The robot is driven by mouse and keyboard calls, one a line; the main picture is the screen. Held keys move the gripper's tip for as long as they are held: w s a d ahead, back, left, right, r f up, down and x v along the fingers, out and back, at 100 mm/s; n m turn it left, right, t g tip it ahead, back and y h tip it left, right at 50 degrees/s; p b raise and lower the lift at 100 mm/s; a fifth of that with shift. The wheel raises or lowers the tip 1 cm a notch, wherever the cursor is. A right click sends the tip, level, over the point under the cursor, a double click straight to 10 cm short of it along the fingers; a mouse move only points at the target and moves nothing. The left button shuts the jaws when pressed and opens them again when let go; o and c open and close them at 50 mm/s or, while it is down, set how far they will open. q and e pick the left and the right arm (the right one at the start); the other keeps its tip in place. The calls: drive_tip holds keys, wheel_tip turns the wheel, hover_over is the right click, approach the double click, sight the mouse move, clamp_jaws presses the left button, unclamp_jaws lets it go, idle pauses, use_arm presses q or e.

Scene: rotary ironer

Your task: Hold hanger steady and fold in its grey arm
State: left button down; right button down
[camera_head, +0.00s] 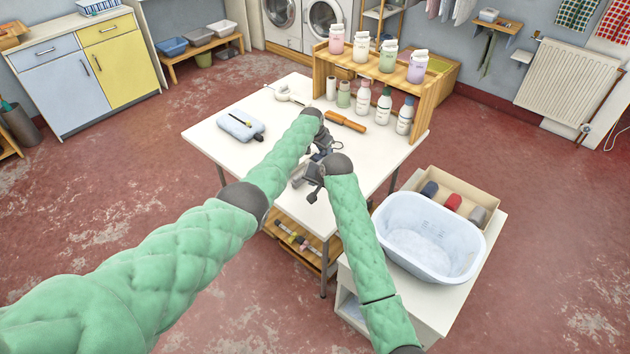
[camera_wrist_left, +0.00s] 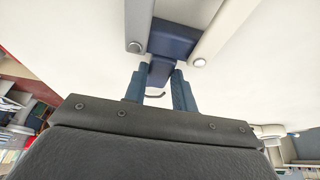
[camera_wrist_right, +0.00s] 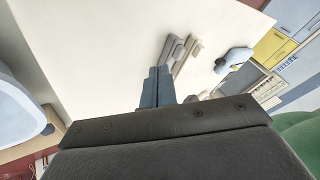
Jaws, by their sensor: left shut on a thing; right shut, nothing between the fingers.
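The folding hanger lies on the white table (camera_head: 215,140), mostly hidden by my arms in the head view. The left wrist view shows its dark blue hub (camera_wrist_left: 175,40), a grey arm (camera_wrist_left: 140,22) and a cream arm (camera_wrist_left: 222,30). My left gripper (camera_wrist_left: 160,75) is shut on the hub's narrow blue end. In the right wrist view the grey arm (camera_wrist_right: 173,47) and cream arm (camera_wrist_right: 188,56) lie close together, nearly parallel. My right gripper (camera_wrist_right: 157,72) is shut and empty beside the grey arm; whether they touch is unclear.
A wooden shelf (camera_head: 437,92) with several bottles stands at the table's back right. A light blue pouch (camera_head: 240,126), a white tool (camera_head: 288,95) and an orange-brown wooden item (camera_head: 345,122) lie on the table. A white basin (camera_head: 430,236) stands right of my right arm. The table's left part has free room.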

drive_tip(key=shift+s+a+v, duration=0.1)
drive_tip(key=shift+a+v, duration=0.05)
drive_tip(key=shift+v, duration=0.55)
drive_tip(key=shift+s+a+v, duration=0.1)
drive_tip(key=shift+v, duration=0.6)
use_arm(q)
drive_tip(key=c, duration=1.1)
unclamp_jaws()
drive_tip(key=shift+o, duration=0.2)
